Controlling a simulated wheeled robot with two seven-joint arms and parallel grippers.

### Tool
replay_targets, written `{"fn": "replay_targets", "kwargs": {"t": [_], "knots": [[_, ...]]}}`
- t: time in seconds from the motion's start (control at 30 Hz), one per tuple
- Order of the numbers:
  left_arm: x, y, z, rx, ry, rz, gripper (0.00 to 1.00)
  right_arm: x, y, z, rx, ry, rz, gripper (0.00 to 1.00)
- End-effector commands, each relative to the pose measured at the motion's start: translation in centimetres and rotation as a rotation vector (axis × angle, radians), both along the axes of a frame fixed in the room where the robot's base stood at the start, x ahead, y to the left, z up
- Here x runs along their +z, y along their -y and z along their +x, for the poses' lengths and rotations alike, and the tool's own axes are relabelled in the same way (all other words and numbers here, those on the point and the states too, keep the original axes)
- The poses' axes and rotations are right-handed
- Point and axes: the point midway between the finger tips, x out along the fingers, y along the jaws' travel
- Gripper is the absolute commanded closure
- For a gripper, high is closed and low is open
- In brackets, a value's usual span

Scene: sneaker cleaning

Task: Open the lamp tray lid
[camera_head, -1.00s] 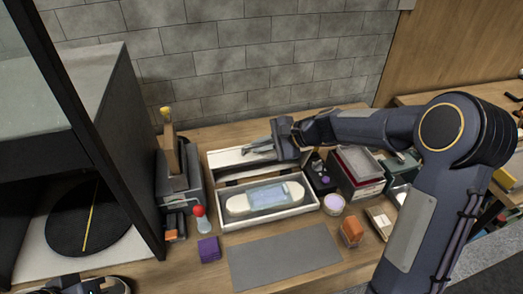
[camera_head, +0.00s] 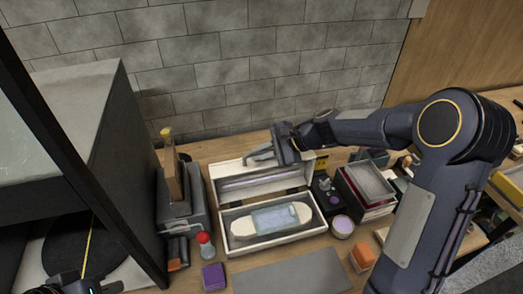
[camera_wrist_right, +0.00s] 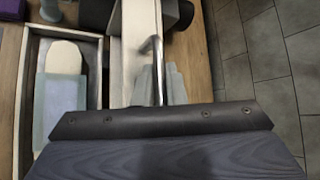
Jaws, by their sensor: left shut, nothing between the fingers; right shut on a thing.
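The lamp tray (camera_head: 313,235) is a pale open box on the table, with a cream sole-shaped piece and a translucent pale-blue block inside. Its pale lid (camera_head: 232,176) stands tilted up along the back edge, with a lilac lamp tube on its inner face. My right gripper (camera_head: 262,156) is shut at the lid's top, on its handle. In the right wrist view, the metal handle (camera_wrist_right: 157,68) shows beside the grey fingers, and the tray (camera_wrist_right: 31,75) lies to the left. My left gripper (camera_head: 85,286) is at the bottom left corner, shut and empty, partly cut off.
A grey mat (camera_head: 290,275) lies in front of the tray. A red-topped bottle (camera_head: 205,244) and purple block (camera_head: 214,277) stand left of it. A round jar (camera_head: 342,227), orange block (camera_head: 361,259) and dark-red box (camera_head: 366,190) stand to the right. A tiled wall rises behind.

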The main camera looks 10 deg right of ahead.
Motion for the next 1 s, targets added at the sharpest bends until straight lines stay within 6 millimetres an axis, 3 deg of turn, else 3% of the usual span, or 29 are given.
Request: {"fn": "replay_targets", "kwargs": {"t": [0.1,0.13,0.2,0.47,1.0], "knots": [[0.0,0.0,0.0,0.000,0.000,0.000,1.00,-0.3,0.0,-0.1,0.002,-0.003,-0.004,1.00],[0.0,0.0,0.0,0.000,0.000,0.000,1.00,-0.3,0.0,-0.1,0.002,-0.003,-0.004,0.85],[0.0,0.0,0.0,0.000,0.000,0.000,1.00,-0.2,0.0,-0.1,0.003,-0.003,-0.003,0.80],[-0.1,0.0,0.0,0.000,0.000,0.000,1.00,-0.1,0.2,-0.1,0.000,-0.001,-0.002,0.80],[-1.3,0.0,0.0,0.000,0.000,0.000,1.00,4.3,5.5,-2.7,0.001,0.002,-0.003,0.80]]}}
